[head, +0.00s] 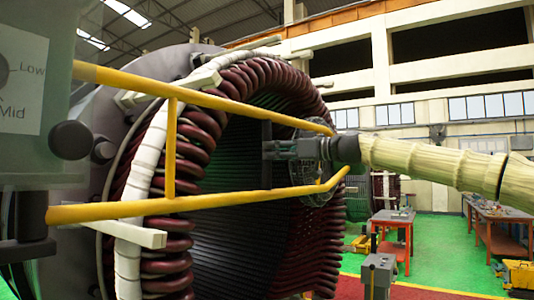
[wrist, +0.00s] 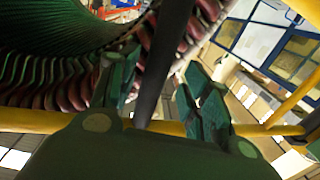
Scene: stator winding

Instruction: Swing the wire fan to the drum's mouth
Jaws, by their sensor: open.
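The wire fan (head: 318,192) is a round grey wire cage at the far end of a yellow tube frame (head: 215,101), seen nearly edge-on in the head view. It is partly hidden by my wrist. The drum (head: 215,235) is a large ribbed cylinder ringed with dark red coils, and its dark mouth lies behind the frame. My gripper (head: 270,150) is open in front of the mouth, beside the fan. In the wrist view my open gripper (wrist: 162,95) has a dark bar (wrist: 168,55) between its fingers; I cannot tell whether they touch it.
A grey box (head: 35,95) marked Low and Mid stands at the near left, where the yellow frame starts. White wrapped leads (head: 140,200) run along the drum's rim. A red-legged table (head: 393,222) and a grey box (head: 378,272) stand at right, with green floor between.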

